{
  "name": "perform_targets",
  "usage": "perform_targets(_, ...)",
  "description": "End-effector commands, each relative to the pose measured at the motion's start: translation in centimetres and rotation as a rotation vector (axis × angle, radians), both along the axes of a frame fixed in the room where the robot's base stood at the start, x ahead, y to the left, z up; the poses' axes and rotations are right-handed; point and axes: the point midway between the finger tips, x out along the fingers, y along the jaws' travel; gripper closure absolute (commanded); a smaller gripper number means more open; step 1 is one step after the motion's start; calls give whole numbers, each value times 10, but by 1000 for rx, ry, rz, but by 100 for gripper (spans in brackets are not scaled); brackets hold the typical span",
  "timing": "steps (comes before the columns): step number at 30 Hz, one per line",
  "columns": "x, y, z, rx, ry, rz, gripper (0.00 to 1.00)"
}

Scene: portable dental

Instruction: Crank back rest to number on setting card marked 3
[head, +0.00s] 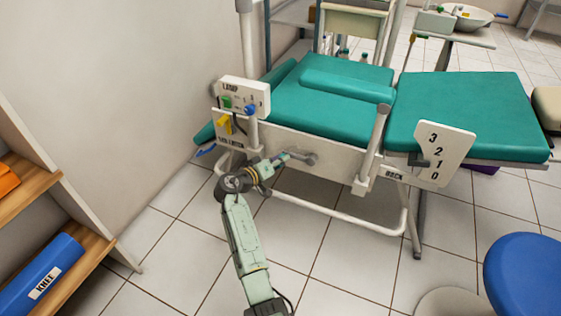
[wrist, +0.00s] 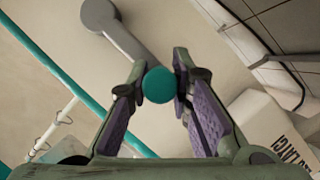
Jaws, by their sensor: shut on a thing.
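The treatment chair has a green padded seat (head: 325,108) and a green padded section (head: 460,112) at right. A white number plate (head: 447,152) on its side reads 3, 2, 1, 0 downward. A dark pointer (head: 418,160) sits at its left edge, around 1 or 2; I cannot tell exactly. A BACK label (head: 392,175) is below left of the plate. The grey crank (head: 306,158) is on the side panel. My gripper (head: 283,160) is at the crank. In the wrist view, my gripper (wrist: 159,82) is shut on the teal-ended crank handle (wrist: 159,86), with the crank arm (wrist: 122,35) beyond.
A LAMP panel (head: 243,96) with green and blue parts stands left above my arm. A blue stool (head: 523,275) is at lower right. A wooden shelf (head: 88,246) with a blue KNEE roll (head: 40,278) is at left. Tiled floor is clear between them.

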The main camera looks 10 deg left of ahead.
Motion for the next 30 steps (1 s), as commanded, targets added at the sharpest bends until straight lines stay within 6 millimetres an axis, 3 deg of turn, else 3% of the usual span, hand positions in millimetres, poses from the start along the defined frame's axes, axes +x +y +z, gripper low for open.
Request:
perform_targets(14,2,-1,1,-11,-1,1,100)
perform_targets(15,2,-1,1,-11,-1,1,78)
perform_targets(23,1,-1,0,-10,1,1,61)
perform_targets(30,0,0,-1,-11,2,0,60)
